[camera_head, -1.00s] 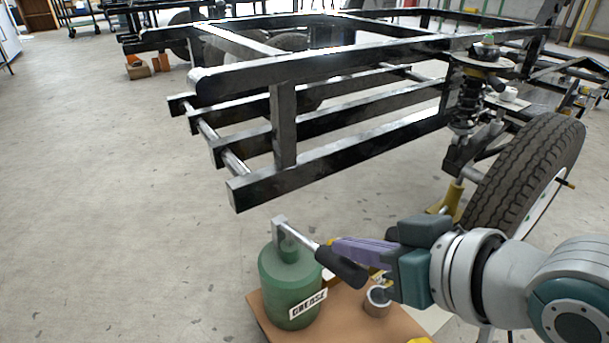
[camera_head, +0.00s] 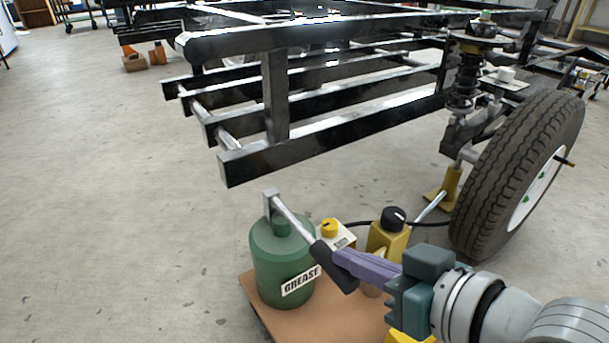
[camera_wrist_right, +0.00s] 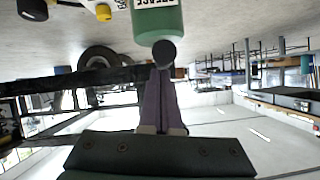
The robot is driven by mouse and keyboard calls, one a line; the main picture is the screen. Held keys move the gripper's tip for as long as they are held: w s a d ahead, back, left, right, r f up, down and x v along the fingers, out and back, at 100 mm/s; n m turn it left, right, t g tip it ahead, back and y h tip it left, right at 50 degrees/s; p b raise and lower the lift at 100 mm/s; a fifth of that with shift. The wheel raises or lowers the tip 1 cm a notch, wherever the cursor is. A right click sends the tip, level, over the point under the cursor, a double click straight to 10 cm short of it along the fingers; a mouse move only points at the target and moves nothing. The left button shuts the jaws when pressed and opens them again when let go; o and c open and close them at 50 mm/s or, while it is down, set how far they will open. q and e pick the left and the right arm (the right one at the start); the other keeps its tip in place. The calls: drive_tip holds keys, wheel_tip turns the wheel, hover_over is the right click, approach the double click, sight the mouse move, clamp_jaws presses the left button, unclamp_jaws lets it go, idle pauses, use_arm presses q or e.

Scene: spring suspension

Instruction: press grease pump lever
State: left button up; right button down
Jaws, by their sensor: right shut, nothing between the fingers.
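The green grease pump (camera_head: 284,262) stands upright on a brown board, its GREASE label facing me. Its metal lever slopes down to the right from the top bracket and ends in a black grip (camera_head: 334,268). My right gripper (camera_head: 340,258) has its purple fingers shut and empty, with the tips at the upper side of the black grip. In the right wrist view the grip's round end (camera_wrist_right: 163,52) sits right at the fingertips (camera_wrist_right: 160,72); they look in contact. My left gripper is not in view.
The brown board (camera_head: 262,306) carries the pump. Behind are a yellow box with a black knob (camera_head: 388,235) and a small device with a yellow knob (camera_head: 330,229). A black frame (camera_head: 300,140) stands beyond; a tyre (camera_head: 500,170) is at right. Floor at left is clear.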

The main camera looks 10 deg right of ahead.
sight(358, 285)
wheel_tip(358, 285, down, 3)
drive_tip(key=shift+s+r+b, duration=0.15)
drive_tip(key=shift+b, duration=0.25)
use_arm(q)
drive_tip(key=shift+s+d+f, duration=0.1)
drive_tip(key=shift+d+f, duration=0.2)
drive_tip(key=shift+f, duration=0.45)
use_arm(e)
drive_tip(key=shift+s+d+f, duration=0.25)
drive_tip(key=shift+d+f, duration=0.05)
drive_tip(key=shift+f, duration=0.25)
drive_tip(key=r+p, duration=0.1)
drive_tip(key=r, duration=0.1)
drive_tip(key=r+p, duration=0.1)
drive_tip(key=p, duration=0.1)
drive_tip(key=r+p, duration=0.1)
drive_tip(key=r, duration=0.1)
drive_tip(key=shift+w+a+r+p, duration=0.1)
drive_tip(key=shift+w+r+p, duration=0.2)
drive_tip(key=shift+w+p, duration=0.1)
use_arm(q)
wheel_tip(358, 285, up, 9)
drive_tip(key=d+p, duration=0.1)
drive_tip(key=p, duration=0.3)
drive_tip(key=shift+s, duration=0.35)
use_arm(e)
drive_tip(key=s+d, duration=0.5)
drive_tip(key=s, duration=0.4)
drive_tip(key=shift+s+r, duration=0.25)
drive_tip(key=shift+r, duration=0.15)
